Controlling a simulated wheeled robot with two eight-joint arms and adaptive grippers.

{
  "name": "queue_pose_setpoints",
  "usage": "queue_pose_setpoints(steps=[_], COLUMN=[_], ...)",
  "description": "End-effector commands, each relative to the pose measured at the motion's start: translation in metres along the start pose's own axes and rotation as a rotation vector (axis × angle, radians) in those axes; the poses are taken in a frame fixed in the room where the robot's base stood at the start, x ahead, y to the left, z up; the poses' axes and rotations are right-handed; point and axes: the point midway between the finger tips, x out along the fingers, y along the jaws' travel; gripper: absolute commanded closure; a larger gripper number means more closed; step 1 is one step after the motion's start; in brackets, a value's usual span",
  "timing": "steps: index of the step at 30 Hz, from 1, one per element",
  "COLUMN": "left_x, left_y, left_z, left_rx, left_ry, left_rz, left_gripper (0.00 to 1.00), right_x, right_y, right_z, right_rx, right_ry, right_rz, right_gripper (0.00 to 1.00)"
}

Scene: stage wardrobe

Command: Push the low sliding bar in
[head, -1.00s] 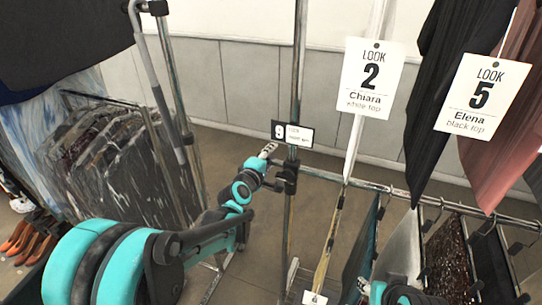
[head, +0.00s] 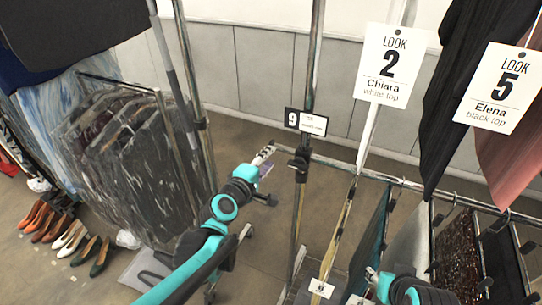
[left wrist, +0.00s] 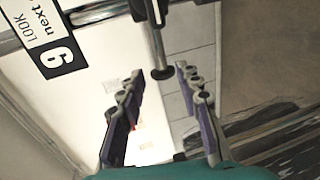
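The low sliding bar (head: 335,163) is a thin chrome rail running from the rack's upright post to the right. Its short left end, with a dark cap, sticks out past the post. In the left wrist view this capped end (left wrist: 160,72) lies between and just beyond my left fingertips, with no clear contact. My left gripper (head: 266,152) is left of the post at about bar height; its fingers show open and empty in the left wrist view (left wrist: 160,82). My right gripper (head: 371,274) is low among the hanging clothes, its fingers mostly hidden.
A black clamp (head: 300,163) sits on the upright post (head: 312,60), below a number 9 sign (head: 306,122). Tags and clothes hang at the right. A rack of dark garments (head: 140,150) stands at the left, with shoes (head: 60,225) on the floor. Open floor lies between the racks.

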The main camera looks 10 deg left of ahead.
Motion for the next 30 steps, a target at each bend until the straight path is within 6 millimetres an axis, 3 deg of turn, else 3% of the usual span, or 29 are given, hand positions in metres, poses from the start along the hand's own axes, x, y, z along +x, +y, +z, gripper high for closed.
queue_pose_setpoints(steps=[6,10,11,16,21,26,30], left_x=[0.000,0.002,0.003,0.005,-0.013,-0.031,-0.026], left_y=[0.000,-0.003,-0.005,-0.022,-0.026,-0.024,-0.023], left_z=[0.000,-0.007,-0.012,-0.058,-0.099,-0.116,-0.114], left_rx=[0.000,-0.005,-0.008,-0.033,-0.015,0.018,0.026], left_ry=[0.000,-0.004,-0.008,-0.088,-0.189,-0.235,-0.246], left_rz=[0.000,-0.007,-0.013,-0.017,0.089,0.182,0.199], left_gripper=[0.66,0.97,1.00,1.00,1.00,1.00,1.00], right_x=[0.000,-0.002,-0.003,-0.016,-0.027,-0.030,-0.029], right_y=[0.000,0.000,0.000,0.000,0.000,0.000,0.000], right_z=[0.000,-0.001,-0.002,-0.012,-0.019,-0.022,-0.021], right_rx=[0.000,0.000,0.000,0.000,0.000,0.000,0.000], right_ry=[0.000,0.000,0.000,0.000,0.000,0.000,0.000], right_rz=[0.000,0.000,0.000,0.000,0.000,0.000,0.000], right_gripper=[0.59,0.59,0.59,0.59,0.59,0.59,0.59])
